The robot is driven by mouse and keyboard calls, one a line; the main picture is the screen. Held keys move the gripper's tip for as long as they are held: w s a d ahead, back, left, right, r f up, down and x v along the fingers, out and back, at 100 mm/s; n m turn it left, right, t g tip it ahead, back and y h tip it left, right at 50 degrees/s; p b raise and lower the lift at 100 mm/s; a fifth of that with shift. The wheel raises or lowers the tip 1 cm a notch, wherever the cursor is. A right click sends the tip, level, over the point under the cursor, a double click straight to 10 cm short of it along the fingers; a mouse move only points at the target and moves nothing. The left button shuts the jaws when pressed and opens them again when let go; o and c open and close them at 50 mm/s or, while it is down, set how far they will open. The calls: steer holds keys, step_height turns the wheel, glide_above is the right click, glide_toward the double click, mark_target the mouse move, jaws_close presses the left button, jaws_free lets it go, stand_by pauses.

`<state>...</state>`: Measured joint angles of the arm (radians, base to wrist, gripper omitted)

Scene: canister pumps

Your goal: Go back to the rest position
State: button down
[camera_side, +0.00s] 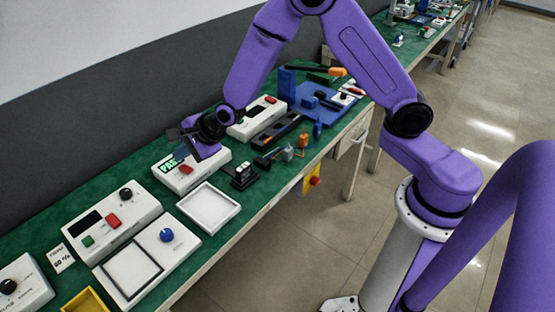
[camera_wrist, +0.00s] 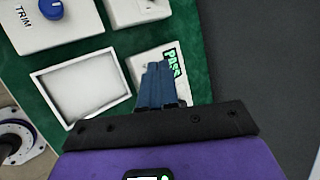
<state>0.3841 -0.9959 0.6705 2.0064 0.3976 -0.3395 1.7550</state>
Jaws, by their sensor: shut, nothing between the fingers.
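My gripper (camera_side: 182,149) is over the green bench, at the white box with a lit green PASS display (camera_side: 170,166). In the wrist view my gripper (camera_wrist: 158,66) has its two blue fingers side by side and shut, with nothing between them. The fingers cover part of the white box (camera_wrist: 191,70), beside its PASS display. I cannot tell whether the fingertips touch the box. My arm reaches across from its base on the floor at the right. The task names no other object.
An empty white tray (camera_side: 209,207) lies close to the PASS box. A white unit with a blue knob (camera_side: 166,235) and a unit with a red button (camera_side: 113,220) stand nearer. Several small parts and a blue fixture (camera_side: 325,103) stand farther along. A dark wall (camera_side: 100,120) backs the bench.

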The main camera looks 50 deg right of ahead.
steer(key=s+d+r+n+g, duration=0.1)
steer(key=s+r+n+g, duration=0.25)
steer(key=s+n, duration=0.55)
steer(key=s+d+r+n+g, duration=0.15)
steer(key=s+r+n, duration=0.25)
steer(key=s+n, duration=0.55)
steer(key=s+d+r+n+g+h, duration=0.1)
steer(key=s+d+n, duration=0.5)
steer(key=s, duration=0.3)
steer(key=s+d+r+n+g+h, duration=0.2)
steer(key=s+d+n, duration=0.4)
steer(key=s, duration=0.3)
steer(key=shift+s+d+r, duration=0.15)
steer(key=shift+s+d, duration=0.2)
steer(key=shift+d, duration=0.1)
